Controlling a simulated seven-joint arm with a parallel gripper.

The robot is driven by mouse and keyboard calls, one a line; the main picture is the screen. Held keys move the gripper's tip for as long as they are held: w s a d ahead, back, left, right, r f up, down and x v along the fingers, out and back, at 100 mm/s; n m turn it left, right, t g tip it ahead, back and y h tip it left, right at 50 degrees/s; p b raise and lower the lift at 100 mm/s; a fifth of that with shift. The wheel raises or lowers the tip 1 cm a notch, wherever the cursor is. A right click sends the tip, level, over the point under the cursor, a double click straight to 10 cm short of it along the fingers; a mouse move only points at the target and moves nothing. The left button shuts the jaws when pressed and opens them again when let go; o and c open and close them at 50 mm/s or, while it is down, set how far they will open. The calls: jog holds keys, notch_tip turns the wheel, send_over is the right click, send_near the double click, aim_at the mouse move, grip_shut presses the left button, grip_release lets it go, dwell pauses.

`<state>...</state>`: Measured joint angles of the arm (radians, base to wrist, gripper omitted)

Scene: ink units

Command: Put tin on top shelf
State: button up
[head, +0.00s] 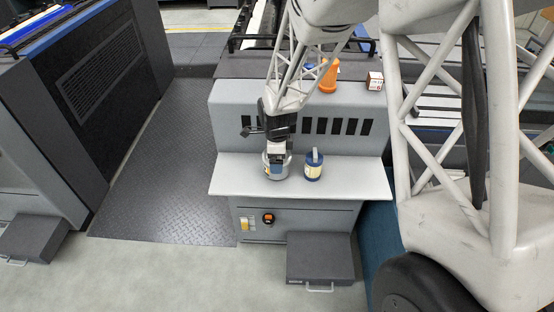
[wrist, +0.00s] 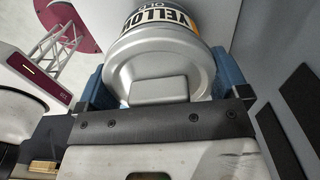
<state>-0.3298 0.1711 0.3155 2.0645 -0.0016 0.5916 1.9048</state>
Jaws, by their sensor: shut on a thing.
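A silver-grey tin (head: 272,172) with a label is at the ledge (head: 346,182) on the front of the grey unit. My gripper (head: 276,157) reaches down onto it from above. In the wrist view the tin (wrist: 160,52) shows a label reading "YELLOW" and sits between the blue fingers of my gripper (wrist: 163,88), which are shut on it. I cannot tell whether its base touches the ledge. The top surface (head: 240,92) of the unit lies above and behind the ledge.
The ledge's right part is clear.

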jog(key=shift+f, duration=0.6)
jog(key=shift+f, duration=0.1)
jog(key=o, duration=0.9)
jog(key=shift+c, duration=0.2)
jog(key=shift+r, duration=6.1)
